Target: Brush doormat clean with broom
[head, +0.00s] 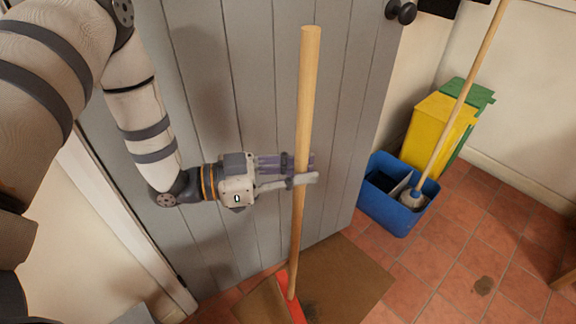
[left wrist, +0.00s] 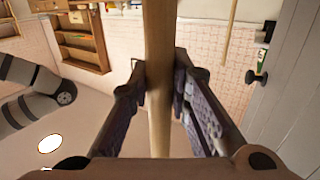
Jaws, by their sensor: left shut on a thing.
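The broom (head: 302,120) stands nearly upright in the head view, with a long light wooden handle and a red head (head: 292,304) at the bottom edge. My left gripper (head: 300,172) is shut on the middle of the handle. The left wrist view shows the handle (left wrist: 158,60) running between its two fingers (left wrist: 160,90). The brown doormat (head: 345,285) lies on the tiles in front of the door, and the broom head is over it; whether it touches is unclear. A dark patch shows on the mat beside the red head. My right gripper is not in view.
A grey plank door (head: 200,90) with a dark knob (head: 401,11) stands close behind my left arm. A blue bucket (head: 385,215) with a mop in it, a yellow bin (head: 432,130) and a green bin stand at right. A dark stain (head: 483,286) marks the open tiles.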

